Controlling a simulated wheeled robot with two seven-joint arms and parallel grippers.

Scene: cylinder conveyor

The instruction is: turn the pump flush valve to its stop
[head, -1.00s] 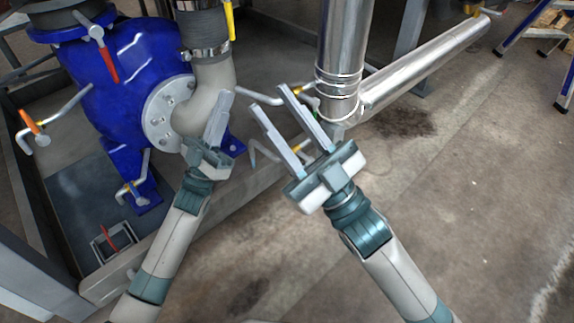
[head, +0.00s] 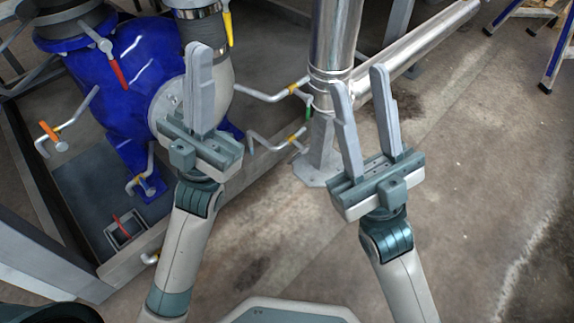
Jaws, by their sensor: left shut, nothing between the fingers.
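A blue pump (head: 125,65) stands at the upper left, with several small valves around it. A red lever (head: 119,73) sits on the pump's upper part, an orange handle (head: 47,131) on a bent pipe to its left, and a yellow lever (head: 227,28) by the grey elbow pipe. A green handle (head: 308,108) is on a thin pipe right of the pump. I cannot tell which is the flush valve. My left gripper (head: 198,48) is shut and empty, fingers up, in front of the elbow, hiding part of it. My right gripper (head: 360,78) is open and empty, in front of the shiny pipe.
A shiny vertical pipe (head: 337,35) stands at upper centre, joined by a slanting metal pipe (head: 425,48). A steel frame beam (head: 110,265) runs along the lower left. Blue ladder-like legs (head: 560,65) are at the far right. The concrete floor (head: 480,170) at right is clear.

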